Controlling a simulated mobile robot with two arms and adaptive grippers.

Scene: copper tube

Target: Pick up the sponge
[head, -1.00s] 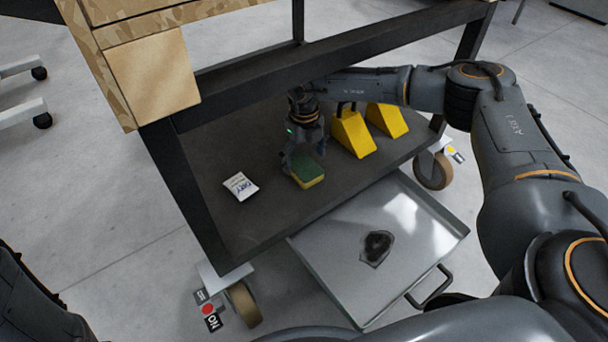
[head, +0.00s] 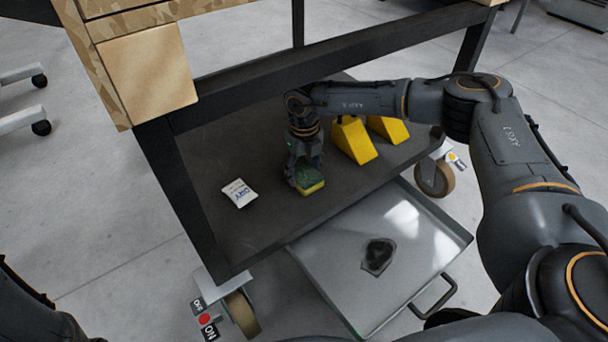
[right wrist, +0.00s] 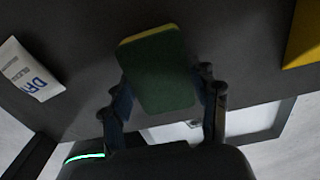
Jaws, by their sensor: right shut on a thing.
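The sponge (head: 312,186), green on top with a yellow layer, is at the lower shelf of the cart. My right gripper (head: 305,170) is shut on it from above, with its fingers at the sponge's sides. In the right wrist view the sponge (right wrist: 158,72) lies between the two fingers (right wrist: 167,98). Whether it touches the shelf or is slightly above it, I cannot tell. My left gripper is not in view.
A white packet (head: 239,193) lies on the dark shelf (head: 240,232) left of the sponge. Two yellow wedges (head: 354,140) (head: 388,129) stand to the right. A metal tray (head: 335,268) with a dark stain sits in front, lower. A frame beam (head: 330,62) crosses above the shelf.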

